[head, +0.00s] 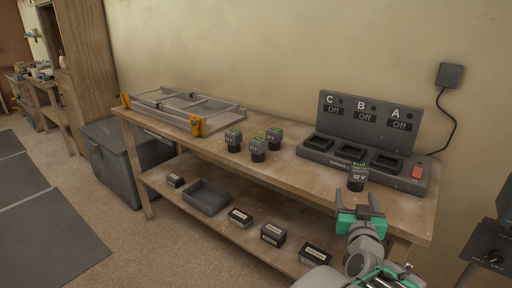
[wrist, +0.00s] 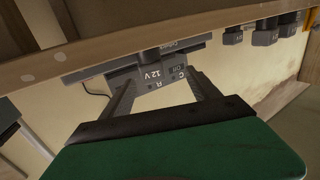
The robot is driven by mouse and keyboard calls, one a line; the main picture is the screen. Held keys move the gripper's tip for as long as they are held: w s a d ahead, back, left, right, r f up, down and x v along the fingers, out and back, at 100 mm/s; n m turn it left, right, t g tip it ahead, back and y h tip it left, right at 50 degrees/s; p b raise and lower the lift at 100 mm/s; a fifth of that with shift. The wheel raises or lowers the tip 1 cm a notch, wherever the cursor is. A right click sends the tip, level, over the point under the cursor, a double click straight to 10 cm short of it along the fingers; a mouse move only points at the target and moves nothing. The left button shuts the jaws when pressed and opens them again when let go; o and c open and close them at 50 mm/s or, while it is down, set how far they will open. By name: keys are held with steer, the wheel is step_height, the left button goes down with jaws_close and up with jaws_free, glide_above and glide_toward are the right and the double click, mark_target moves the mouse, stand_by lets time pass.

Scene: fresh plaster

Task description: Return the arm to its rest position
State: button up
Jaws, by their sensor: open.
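My gripper (head: 357,204) is at the front right of the workbench (head: 299,184), with its two fingers apart. In the wrist view, which is upside down, the open fingers (wrist: 163,90) show with a dark battery marked 12 V (wrist: 158,76) between or just beyond their tips. That battery (head: 358,177) appears upright at the charger's front edge in the head view. I cannot tell whether the fingers touch it. My arm comes in from the bottom right of the head view.
A charger (head: 318,152) with bays C, B and A, all reading Off, stands behind the battery. Three more batteries (head: 257,149) stand mid-bench, beside a metal frame (head: 187,108) with orange clamps. The lower shelf holds a grey tray (head: 207,199) and several small boxes.

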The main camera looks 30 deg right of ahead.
steer(key=w+a+n+g+y+p, duration=0.1)
steer(key=w+a+n+y+p, duration=0.35)
steer(key=a, duration=0.75)
steer(key=w+a+n+g+y+p, duration=0.25)
steer(key=w+a+y, duration=0.4)
steer(key=a, duration=0.45)
steer(key=s+a+r+g+p, duration=0.1)
steer(key=s+a+g+p, duration=0.1)
steer(key=s+a, duration=0.3)
steer(key=s+a+n+g+p, duration=0.1)
steer(key=s+a+g+p, duration=0.2)
steer(key=a, duration=0.8)
steer(key=shift+s+r+n+g+y, duration=0.3)
steer(key=shift+s+r+g+y, duration=0.15)
steer(key=shift+s, duration=0.6)
